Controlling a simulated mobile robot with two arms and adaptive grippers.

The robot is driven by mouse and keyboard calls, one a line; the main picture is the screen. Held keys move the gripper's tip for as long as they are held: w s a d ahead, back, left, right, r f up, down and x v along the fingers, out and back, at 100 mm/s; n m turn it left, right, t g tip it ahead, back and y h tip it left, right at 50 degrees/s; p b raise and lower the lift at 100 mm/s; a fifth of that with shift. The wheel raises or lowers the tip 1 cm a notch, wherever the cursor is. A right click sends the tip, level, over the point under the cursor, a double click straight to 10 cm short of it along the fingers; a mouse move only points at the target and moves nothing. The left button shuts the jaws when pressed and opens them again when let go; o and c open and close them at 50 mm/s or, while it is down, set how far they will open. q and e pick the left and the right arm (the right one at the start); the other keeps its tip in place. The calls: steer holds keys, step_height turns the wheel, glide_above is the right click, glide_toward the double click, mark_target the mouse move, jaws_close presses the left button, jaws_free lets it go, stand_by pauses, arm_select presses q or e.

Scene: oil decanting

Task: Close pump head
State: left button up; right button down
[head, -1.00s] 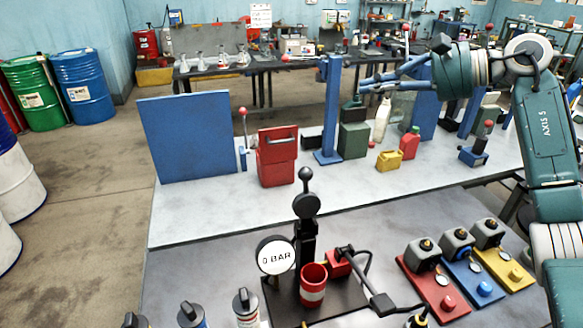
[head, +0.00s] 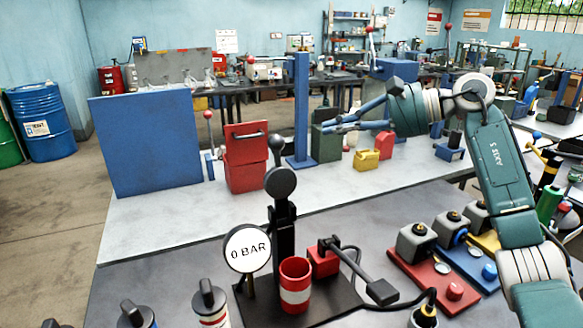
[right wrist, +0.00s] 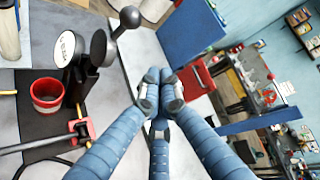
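The pump (head: 284,230) is a black post on a dark base, with a round disc (head: 280,183) and a ball knob (head: 277,142) at its top. Its white gauge (head: 247,249) reads 0 BAR. I cannot tell which part is called the pump head. The pump's top also shows at the upper left of the right wrist view (right wrist: 102,47). My right gripper (head: 330,123) is raised behind and to the right of the knob, apart from it. Its fingertips come together with nothing between them, as the right wrist view (right wrist: 158,88) also shows. My left gripper is out of view.
A red and white cup (head: 295,286) and a red clamp-like part (head: 323,259) with a black handle stand by the pump. Red, blue and yellow plates with grey units are at right. A blue panel (head: 146,146), red box (head: 245,165) and blue column (head: 302,110) stand behind.

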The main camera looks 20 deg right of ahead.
mark_target(278, 166)
arm_select(q)
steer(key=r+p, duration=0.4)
steer(key=p, duration=0.1)
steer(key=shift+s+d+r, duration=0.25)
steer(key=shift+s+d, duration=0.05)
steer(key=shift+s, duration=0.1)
arm_select(e)
steer(key=w+a+f, duration=0.2)
steer(key=w+a, duration=0.1)
steer(key=a, duration=0.6)
steer(key=shift+f, duration=0.2)
